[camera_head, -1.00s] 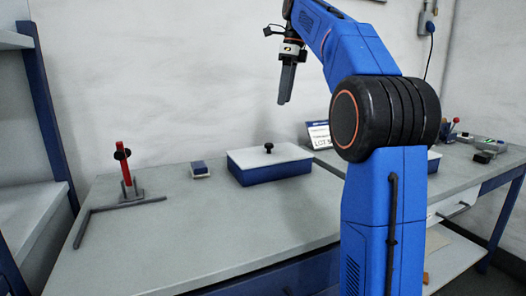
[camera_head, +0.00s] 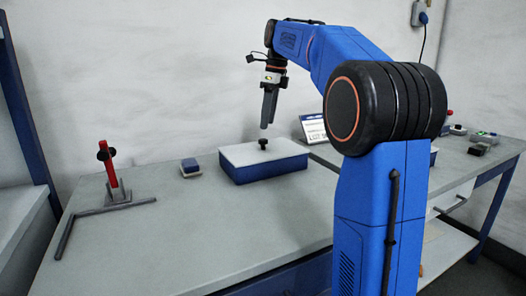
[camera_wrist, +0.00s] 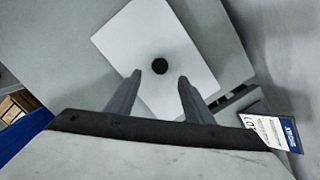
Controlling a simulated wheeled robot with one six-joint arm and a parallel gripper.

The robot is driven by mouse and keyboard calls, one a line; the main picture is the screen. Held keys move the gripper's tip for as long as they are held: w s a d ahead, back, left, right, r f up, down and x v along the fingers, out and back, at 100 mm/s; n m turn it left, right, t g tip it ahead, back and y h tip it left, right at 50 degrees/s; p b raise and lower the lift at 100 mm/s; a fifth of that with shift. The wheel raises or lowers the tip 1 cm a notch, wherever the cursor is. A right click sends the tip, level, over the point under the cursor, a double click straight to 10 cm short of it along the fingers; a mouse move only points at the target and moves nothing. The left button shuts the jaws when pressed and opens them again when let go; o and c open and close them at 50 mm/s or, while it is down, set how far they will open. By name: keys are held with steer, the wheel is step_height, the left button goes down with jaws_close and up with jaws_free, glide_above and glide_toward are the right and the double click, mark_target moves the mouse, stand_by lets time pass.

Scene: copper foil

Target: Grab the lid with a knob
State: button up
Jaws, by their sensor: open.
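The lid (camera_head: 243,153) is a flat white plate with a small black knob (camera_head: 263,143) at its middle. It lies on a blue box (camera_head: 270,169) on the grey bench. My gripper (camera_head: 265,127) points down just above the knob. In the wrist view the lid (camera_wrist: 135,35) lies beyond the two fingers. The knob (camera_wrist: 160,66) shows between and a little beyond the fingertips of my gripper (camera_wrist: 160,76). The fingers are apart and hold nothing. The exact gap between fingertips and knob is hard to tell.
A red post on a stand (camera_head: 109,165) and an L-shaped dark bar (camera_head: 104,211) are farther left. A sign (camera_head: 314,128) stands right behind the box. The bench front (camera_head: 190,235) is clear.

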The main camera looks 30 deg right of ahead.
mark_target(264, 140)
steer(key=shift+w+a+f, duration=0.15)
steer(key=shift+a+f, duration=0.05)
steer(key=shift+f, duration=0.9)
steer(key=shift+w+a+f, duration=0.15)
steer(key=shift+f, duration=1)
steer(key=shift+w+a+f, duration=0.15)
steer(key=shift+a+f, duration=0.05)
steer(key=shift+f, duration=0.9)
jaws_close()
